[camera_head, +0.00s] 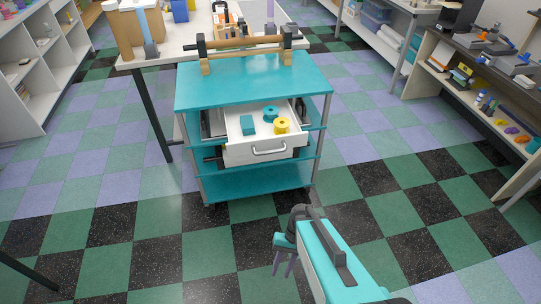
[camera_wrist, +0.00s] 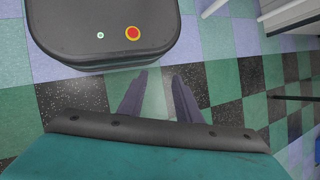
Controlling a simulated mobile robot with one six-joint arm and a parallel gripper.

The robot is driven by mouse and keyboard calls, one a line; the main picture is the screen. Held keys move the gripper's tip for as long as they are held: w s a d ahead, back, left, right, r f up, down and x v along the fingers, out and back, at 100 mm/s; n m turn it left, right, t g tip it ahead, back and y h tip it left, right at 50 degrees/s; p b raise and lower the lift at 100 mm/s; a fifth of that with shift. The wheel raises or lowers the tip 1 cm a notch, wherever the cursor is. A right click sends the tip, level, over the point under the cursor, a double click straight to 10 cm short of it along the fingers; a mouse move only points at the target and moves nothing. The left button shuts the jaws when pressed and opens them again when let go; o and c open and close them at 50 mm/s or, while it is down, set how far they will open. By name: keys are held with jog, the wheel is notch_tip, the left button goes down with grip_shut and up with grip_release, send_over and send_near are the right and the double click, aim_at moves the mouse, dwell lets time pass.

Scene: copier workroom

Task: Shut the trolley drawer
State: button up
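The teal trolley (camera_head: 254,80) stands ahead, left of centre in the head view. Its white drawer (camera_head: 236,156) is pulled out toward me, with a grey bar handle (camera_head: 269,151) on its front. A teal block (camera_head: 247,125), a teal roll (camera_head: 270,113) and a yellow roll (camera_head: 281,126) lie in the drawer. My gripper (camera_head: 283,265) is in front of and below the drawer in the picture, clear of it, fingers pointing down. In the wrist view my gripper (camera_wrist: 158,95) has its two fingers apart with only floor between them. The trolley is not in the wrist view.
Shelves stand at left (camera_head: 40,70) and right (camera_head: 470,88). The checkered floor between my gripper and the trolley is clear.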

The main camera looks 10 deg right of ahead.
jog(key=w+r+m+t+y+b, duration=0.2)
jog(key=w+r+t+y, duration=0.15)
jog(key=w, duration=0.75)
jog(key=m+t+y+b, duration=0.2)
jog(key=t+y+b, duration=0.4)
jog(key=t+y, duration=0.2)
send_near(277, 152)
jog(key=d, duration=0.1)
jog(key=shift+s+d, duration=0.2)
jog(key=shift+s, duration=0.1)
jog(key=shift+a, duration=0.1)
jog(key=p+x, duration=0.1)
jog(key=x, duration=1.2)
jog(key=shift+w+a+p, duration=0.1)
jog(key=shift+a+p, duration=0.2)
grip_shut()
